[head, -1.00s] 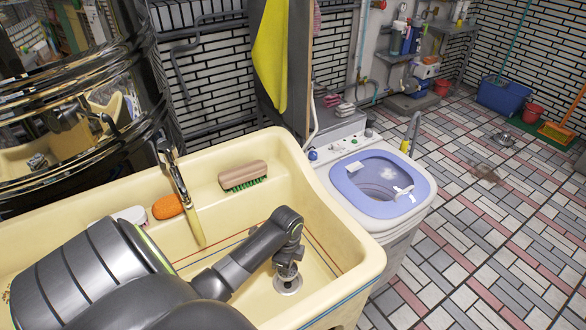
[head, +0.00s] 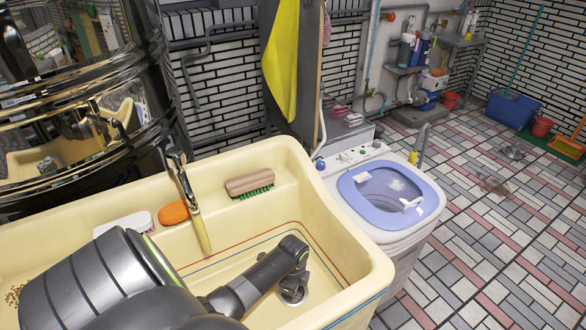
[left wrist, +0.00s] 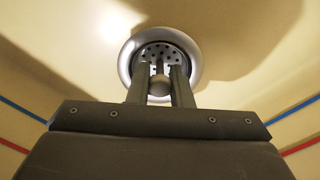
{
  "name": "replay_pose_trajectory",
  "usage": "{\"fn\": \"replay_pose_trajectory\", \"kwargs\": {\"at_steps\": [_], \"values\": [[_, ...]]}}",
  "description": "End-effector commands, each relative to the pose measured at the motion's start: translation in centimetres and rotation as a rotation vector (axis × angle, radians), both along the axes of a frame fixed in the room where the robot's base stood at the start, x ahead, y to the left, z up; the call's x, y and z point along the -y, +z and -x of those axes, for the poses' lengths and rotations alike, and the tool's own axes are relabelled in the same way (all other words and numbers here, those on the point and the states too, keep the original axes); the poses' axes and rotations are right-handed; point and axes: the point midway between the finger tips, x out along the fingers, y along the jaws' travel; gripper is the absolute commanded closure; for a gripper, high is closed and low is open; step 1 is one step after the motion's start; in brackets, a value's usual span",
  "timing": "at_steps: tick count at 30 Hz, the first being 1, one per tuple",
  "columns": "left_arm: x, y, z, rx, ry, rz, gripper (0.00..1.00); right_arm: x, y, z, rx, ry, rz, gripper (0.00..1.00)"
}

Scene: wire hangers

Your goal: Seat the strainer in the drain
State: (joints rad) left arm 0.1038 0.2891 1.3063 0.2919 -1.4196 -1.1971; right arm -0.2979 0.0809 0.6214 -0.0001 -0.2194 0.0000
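The drain (head: 293,298) is a metal ring in the floor of the cream sink (head: 345,300), toward its right end. In the left wrist view the drain ring (left wrist: 194,50) surrounds a perforated strainer (left wrist: 160,50) with a stem and round knob. My left gripper (left wrist: 159,84) points down at the drain, with one finger on each side of the knob; it looks shut on it. The strainer's disc lies within the ring's outline; I cannot tell whether it is fully flush. In the head view my left gripper (head: 292,284) is mostly hidden by its wrist. My right gripper is not in view.
A faucet (head: 188,195) hangs over the sink's back side. A brush (head: 250,183), an orange sponge (head: 173,212) and a white item (head: 124,223) lie along the back ledge. A washing machine (head: 390,190) stands right of the sink.

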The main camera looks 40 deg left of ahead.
Motion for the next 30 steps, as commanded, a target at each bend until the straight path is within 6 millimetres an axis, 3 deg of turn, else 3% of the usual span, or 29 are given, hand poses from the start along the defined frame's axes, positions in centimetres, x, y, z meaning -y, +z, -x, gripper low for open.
{"fn": "replay_pose_trajectory", "kwargs": {"at_steps": [9,14,30], "values": [[0.0,0.1,0.0,0.000,0.000,0.000,0.73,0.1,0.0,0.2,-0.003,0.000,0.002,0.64],[0.0,1.1,0.0,0.001,0.001,0.000,0.73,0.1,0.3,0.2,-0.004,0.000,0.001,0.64],[0.0,10.9,-0.1,0.002,0.000,0.000,0.73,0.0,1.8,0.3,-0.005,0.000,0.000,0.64]]}}
